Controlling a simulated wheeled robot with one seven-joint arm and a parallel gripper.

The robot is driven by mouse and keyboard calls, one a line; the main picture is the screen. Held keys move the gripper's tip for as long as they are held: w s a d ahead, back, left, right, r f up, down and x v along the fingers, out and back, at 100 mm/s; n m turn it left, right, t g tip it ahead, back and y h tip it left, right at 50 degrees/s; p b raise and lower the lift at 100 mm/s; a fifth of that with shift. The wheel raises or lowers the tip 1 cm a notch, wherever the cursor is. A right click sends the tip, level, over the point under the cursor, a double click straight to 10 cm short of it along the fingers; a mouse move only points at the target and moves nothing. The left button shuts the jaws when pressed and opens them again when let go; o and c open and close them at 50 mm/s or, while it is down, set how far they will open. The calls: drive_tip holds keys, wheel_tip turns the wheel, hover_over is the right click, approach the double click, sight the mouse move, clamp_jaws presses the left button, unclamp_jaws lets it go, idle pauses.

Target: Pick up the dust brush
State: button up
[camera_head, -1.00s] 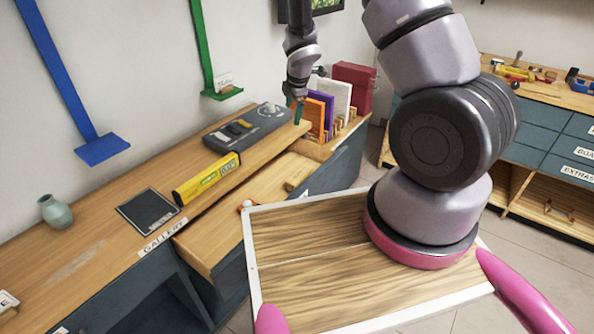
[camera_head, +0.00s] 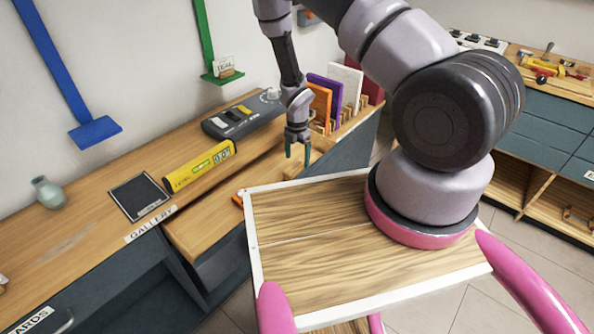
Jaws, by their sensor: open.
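A small wooden piece (camera_head: 293,171) lies in the open wooden drawer (camera_head: 197,228) below the counter. It may be the dust brush, but it is too small and partly covered to be sure. My gripper (camera_head: 299,154) points down just above this piece, with its two greenish fingers apart and nothing between them. I cannot tell whether the fingertips touch it. No other brush can be made out.
A yellow level (camera_head: 200,166), a dark slate (camera_head: 139,196) and a grey switch box (camera_head: 241,116) lie on the counter. Upright coloured boards (camera_head: 320,100) stand in a rack behind my gripper. My wood-topped base fills the foreground.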

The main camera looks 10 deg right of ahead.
sight(297, 165)
wheel_tip(297, 165, down, 4)
drive_tip(key=shift+s+f, duration=0.1)
clamp_jaws()
idle(0.4)
wheel_tip(297, 165, up, 18)
idle(0.4)
